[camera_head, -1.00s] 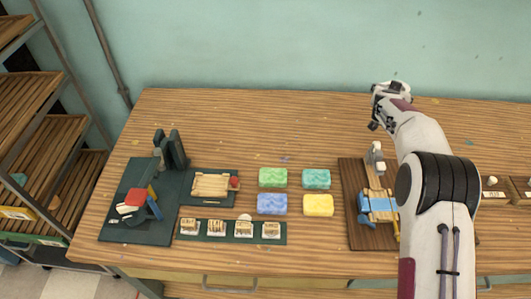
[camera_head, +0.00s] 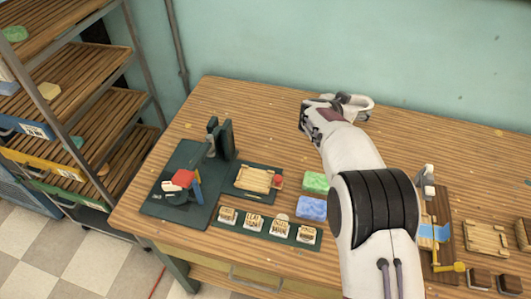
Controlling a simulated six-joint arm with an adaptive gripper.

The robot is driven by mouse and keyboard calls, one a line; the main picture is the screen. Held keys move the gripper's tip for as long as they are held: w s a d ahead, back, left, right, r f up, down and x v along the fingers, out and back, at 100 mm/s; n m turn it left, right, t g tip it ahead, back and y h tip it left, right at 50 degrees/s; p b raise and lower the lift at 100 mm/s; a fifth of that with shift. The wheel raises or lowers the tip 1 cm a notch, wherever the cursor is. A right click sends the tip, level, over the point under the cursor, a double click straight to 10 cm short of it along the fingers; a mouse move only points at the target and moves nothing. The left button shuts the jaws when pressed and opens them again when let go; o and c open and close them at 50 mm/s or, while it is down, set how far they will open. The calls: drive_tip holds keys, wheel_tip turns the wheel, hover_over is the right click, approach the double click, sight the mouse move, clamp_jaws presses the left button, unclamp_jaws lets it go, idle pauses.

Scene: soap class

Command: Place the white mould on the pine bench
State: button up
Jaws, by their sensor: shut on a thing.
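My gripper (camera_head: 318,114) is above the back of the striped wooden bench (camera_head: 255,105), at the end of my raised arm. It is shut on a pale, rimmed thing (camera_head: 357,103) that looks like the white mould. My wrist hides much of the grip, so the contact and the mould's full shape cannot be made out. The held thing appears to be above the bench top, near the back wall; the gap beneath it cannot be judged.
On the bench stand a dark press (camera_head: 225,138), a wooden tray (camera_head: 255,178), a strip with several stamps (camera_head: 268,226), green soap (camera_head: 317,182) and blue soap (camera_head: 312,208). My arm hides part of the right side. Shelves (camera_head: 65,115) stand left. The bench's back left is clear.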

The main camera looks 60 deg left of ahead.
drive_tip(key=s+m+h, duration=0.1)
drive_tip(key=s+h, duration=0.1)
drive_tip(key=s, duration=0.4)
drive_tip(key=d+m+t+h, duration=0.1)
drive_tip(key=d+m+h, duration=0.2)
drive_tip(key=d, duration=0.4)
drive_tip(key=shift+s+d+m, duration=0.15)
drive_tip(key=shift+d+m, duration=0.15)
drive_tip(key=shift+m, duration=0.1)
drive_tip(key=shift+f, duration=0.15)
drive_tip(key=shift+f, duration=3.05)
drive_tip(key=shift+f, duration=1.85)
drive_tip(key=shift+f, duration=0.1)
drive_tip(key=o, duration=1.1)
